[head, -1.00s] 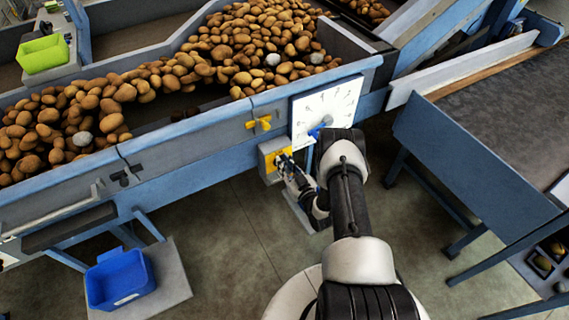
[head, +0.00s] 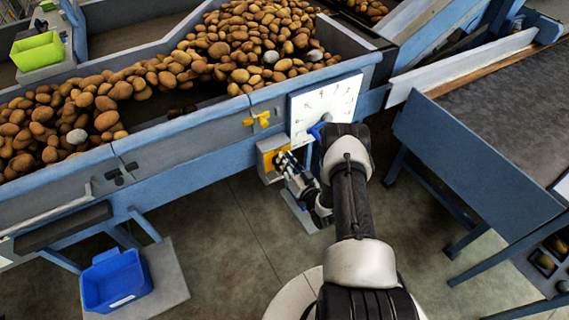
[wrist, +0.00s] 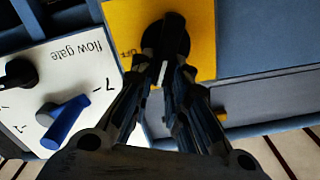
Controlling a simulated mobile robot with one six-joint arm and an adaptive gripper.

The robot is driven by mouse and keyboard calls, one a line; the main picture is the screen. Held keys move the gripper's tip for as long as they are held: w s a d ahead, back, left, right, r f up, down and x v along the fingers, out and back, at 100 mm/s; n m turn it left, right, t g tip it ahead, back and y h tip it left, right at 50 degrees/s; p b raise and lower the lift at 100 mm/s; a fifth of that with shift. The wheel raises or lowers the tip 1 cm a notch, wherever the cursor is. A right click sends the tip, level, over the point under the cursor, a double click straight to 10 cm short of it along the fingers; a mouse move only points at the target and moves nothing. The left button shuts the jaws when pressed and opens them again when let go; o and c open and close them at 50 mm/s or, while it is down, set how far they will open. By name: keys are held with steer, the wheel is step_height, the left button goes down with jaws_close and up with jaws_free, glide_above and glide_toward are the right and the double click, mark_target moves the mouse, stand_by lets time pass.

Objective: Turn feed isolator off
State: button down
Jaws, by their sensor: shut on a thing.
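The feed isolator is a black rotary knob (wrist: 166,36) on a yellow plate (wrist: 120,15) in the wrist view. "OFF" is printed on the plate to the left of the knob. A white mark shows on the knob between my fingers. My gripper (wrist: 166,66) is shut on the knob, one finger on each side, hiding part of it. In the head view the yellow plate (head: 268,158) is on a grey box on the machine's side, and my gripper (head: 283,160) is against it, too small to show the knob.
A white "flow gate" dial panel (head: 325,105) with a blue pointer (wrist: 66,121) is close beside the isolator. A yellow handle (head: 258,119) is on the hopper side. Potatoes (head: 260,45) fill the hopper. A blue bin (head: 117,280) stands lower left, a conveyor table (head: 500,115) right.

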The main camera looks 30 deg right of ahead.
steer(key=shift+d+f+m+b, duration=0.35)
steer(key=shift+m+b, duration=0.55)
steer(key=shift+m, duration=1.25)
steer(key=shift+d+f+m+b, duration=0.15)
steer(key=shift+f+m+b, duration=0.55)
steer(key=shift+m, duration=1.4)
steer(key=shift+d+f+m+b, duration=0.25)
steer(key=shift+m+b, duration=0.85)
steer(key=shift+m, duration=1.05)
steer(key=c, duration=1.6)
jaws_free()
steer(key=shift+o, duration=0.2)
steer(key=shift+r, duration=0.1)
steer(key=s, duration=1.2)
steer(key=shift+d, duration=0.2)
